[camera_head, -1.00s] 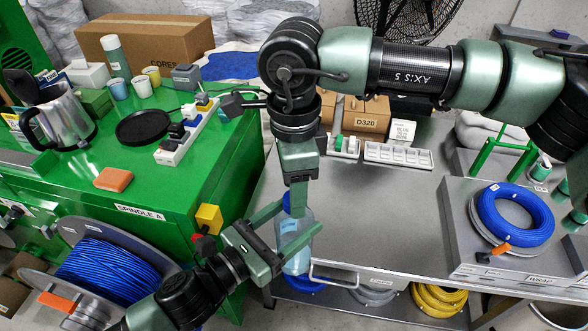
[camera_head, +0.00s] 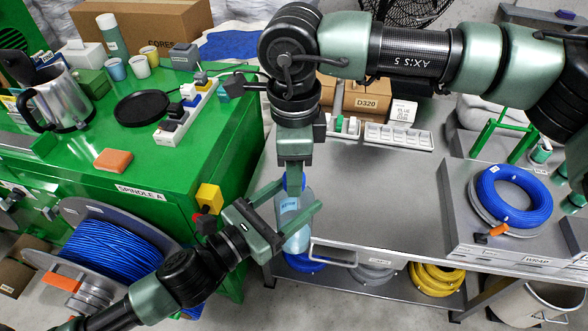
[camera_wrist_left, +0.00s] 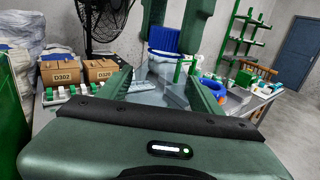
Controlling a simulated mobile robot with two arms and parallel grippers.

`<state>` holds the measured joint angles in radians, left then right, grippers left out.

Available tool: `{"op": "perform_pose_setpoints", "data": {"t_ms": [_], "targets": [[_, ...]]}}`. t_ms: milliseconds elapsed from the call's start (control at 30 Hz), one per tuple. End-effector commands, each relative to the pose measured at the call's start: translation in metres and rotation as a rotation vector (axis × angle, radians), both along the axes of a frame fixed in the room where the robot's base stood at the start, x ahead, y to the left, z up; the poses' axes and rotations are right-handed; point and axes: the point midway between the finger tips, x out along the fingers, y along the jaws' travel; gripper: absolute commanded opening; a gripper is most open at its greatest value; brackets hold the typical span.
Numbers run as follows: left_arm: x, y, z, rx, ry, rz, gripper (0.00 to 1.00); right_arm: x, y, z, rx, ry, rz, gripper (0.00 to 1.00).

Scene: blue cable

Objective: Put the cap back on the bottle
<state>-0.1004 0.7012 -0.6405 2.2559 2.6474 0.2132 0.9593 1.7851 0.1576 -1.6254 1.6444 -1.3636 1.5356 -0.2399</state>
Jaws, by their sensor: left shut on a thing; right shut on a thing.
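The clear bottle (camera_head: 292,238), with a pale blue label, stands nearly upright in front of the steel bench. My left gripper (camera_head: 300,197) comes from the lower left and is shut around the bottle's upper part. The blue ribbed cap (camera_wrist_left: 164,39) is right above the bottle's neck in the left wrist view. My right gripper (camera_head: 295,182) points down from above and is shut on the cap, its fingers on both sides of it. The fingers hide much of the cap in the head view. I cannot tell whether the cap is seated on the neck.
The green cabinet (camera_head: 150,222) stands at the left, with a power strip (camera_head: 186,113) and a black plate (camera_head: 143,107) on it. The steel bench (camera_head: 385,190) is mostly bare in the middle. A blue cable coil (camera_head: 513,197) lies at the right. A cable spool (camera_head: 112,255) stands lower left.

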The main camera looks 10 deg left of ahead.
Motion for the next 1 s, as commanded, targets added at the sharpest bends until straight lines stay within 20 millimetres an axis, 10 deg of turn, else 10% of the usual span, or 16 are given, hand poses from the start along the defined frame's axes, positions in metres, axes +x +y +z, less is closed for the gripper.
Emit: {"op": "perform_pose_setpoints", "data": {"t_ms": [67,100,167,567,1000], "targets": [[0.000,0.000,0.001,-0.001,-0.001,-0.001,0.00,0.000,0.000,0.000,0.000,-0.001,0.001,0.00],[0.000,0.000,0.001,-0.001,-0.001,-0.001,0.00,0.000,0.000,0.000,0.000,-0.001,0.001,0.43],[0.000,0.000,0.001,-0.001,-0.001,-0.001,0.00,0.000,0.000,0.000,0.000,-0.001,0.002,0.59],[0.000,0.000,0.001,-0.001,-0.001,-0.001,0.00,0.001,0.000,0.005,0.000,-0.002,0.002,0.60],[0.000,0.000,0.001,-0.001,-0.002,-0.001,0.00,0.001,0.001,0.087,0.002,-0.004,0.002,0.60]]}}
